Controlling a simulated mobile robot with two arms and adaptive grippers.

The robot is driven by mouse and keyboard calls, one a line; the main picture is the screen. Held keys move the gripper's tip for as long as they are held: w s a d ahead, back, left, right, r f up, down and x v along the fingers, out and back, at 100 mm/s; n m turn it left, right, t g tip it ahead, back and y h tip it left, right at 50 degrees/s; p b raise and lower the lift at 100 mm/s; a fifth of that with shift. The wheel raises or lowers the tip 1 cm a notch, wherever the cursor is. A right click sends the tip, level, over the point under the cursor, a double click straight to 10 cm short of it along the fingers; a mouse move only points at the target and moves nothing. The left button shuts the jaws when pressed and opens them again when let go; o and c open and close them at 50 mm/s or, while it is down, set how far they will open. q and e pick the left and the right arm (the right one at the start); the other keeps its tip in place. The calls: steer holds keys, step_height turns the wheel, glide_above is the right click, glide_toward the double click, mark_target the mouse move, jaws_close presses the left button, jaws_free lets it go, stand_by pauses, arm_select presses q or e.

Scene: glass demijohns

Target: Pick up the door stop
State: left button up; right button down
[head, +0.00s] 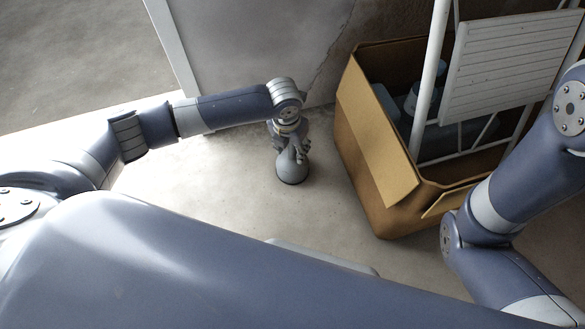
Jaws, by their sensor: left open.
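A grey, dome-shaped object with a darker base edge, apparently the door stop (291,173), stands on the concrete floor near the middle of the head view. My left gripper (294,152) points down at it from above. Its fingers are open and overlap the upper part of the door stop in the picture. I cannot tell whether they touch it. The gripper hides the top of the door stop. My right arm comes in from the right, but its gripper is out of view.
An open cardboard box (362,150) stands right of the door stop, with bluish rounded things inside. A white slatted frame (507,62) with a white post leans in or over it. A grey panel (250,45) stands behind. The floor left of the door stop is clear.

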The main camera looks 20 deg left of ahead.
arm_select(q)
steer(key=shift+w+f+b, duration=0.15)
steer(key=shift+f+b, duration=0.25)
steer(key=shift+f, duration=0.45)
jaws_close()
steer(key=shift+w+r, duration=0.1)
steer(key=shift+r, duration=0.1)
